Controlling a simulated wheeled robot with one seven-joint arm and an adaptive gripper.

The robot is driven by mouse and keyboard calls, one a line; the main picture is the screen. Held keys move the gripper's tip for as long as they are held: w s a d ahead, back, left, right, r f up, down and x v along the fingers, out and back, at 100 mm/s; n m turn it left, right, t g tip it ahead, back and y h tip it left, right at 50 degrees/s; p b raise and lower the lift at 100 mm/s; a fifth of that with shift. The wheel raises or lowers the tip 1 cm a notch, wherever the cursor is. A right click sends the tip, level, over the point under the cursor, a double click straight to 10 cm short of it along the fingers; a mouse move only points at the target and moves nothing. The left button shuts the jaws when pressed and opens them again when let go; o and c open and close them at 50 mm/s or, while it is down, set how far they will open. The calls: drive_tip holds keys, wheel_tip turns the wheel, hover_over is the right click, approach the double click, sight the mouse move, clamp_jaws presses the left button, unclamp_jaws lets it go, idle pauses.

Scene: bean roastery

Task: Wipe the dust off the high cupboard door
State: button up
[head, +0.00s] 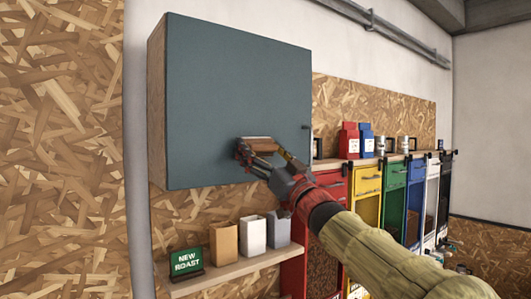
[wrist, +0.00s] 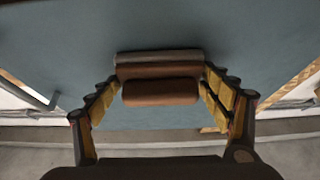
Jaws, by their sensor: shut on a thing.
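The high cupboard (head: 157,100) hangs on the wall with its blue-grey door (head: 235,75) closed. A small dark knob (head: 305,127) sits near the door's right edge. My gripper (head: 258,148) is at the lower middle of the door, shut on a brown block-shaped wiper (head: 262,138). In the wrist view the wiper (wrist: 160,92) lies crosswise between both fingers, with a grey layer (wrist: 157,57) on its door side. That layer appears to be at the door face; whether it presses on it I cannot tell. No distinct dust shows on the door. The gripper hides part of its lower area.
Below the cupboard a shelf (head: 225,268) holds a New Roast sign (head: 186,262) and several bags (head: 224,241). To the right stand red, yellow, green and blue bins (head: 367,185), with bags and canisters on top. A pipe (head: 385,28) runs along the upper wall.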

drive_tip(key=shift+s+a+b, duration=0.45)
drive_tip(key=shift+s+a, duration=0.05)
drive_tip(key=shift+a, duration=0.3)
drive_tip(key=shift+s+a+b, duration=0.45)
drive_tip(key=shift+s+a, duration=0.05)
drive_tip(key=shift+a, duration=0.25)
drive_tip(key=shift+d, duration=0.1)
drive_tip(key=shift+s+d+b, duration=0.15)
drive_tip(key=shift+s+d, duration=0.35)
drive_tip(key=shift+s, duration=0.3)
drive_tip(key=shift+s+d+b, duration=0.15)
drive_tip(key=shift+s+d, duration=0.4)
drive_tip(key=shift+s, duration=0.3)
drive_tip(key=shift+s+d+b, duration=0.15)
drive_tip(key=shift+s+d, duration=0.35)
drive_tip(key=shift+s, duration=0.3)
drive_tip(key=s+d, duration=0.1)
drive_tip(key=s, duration=0.1)
drive_tip(key=shift+s+d, duration=0.3)
drive_tip(key=shift+d, duration=0.1)
drive_tip(key=shift+w, duration=0.1)
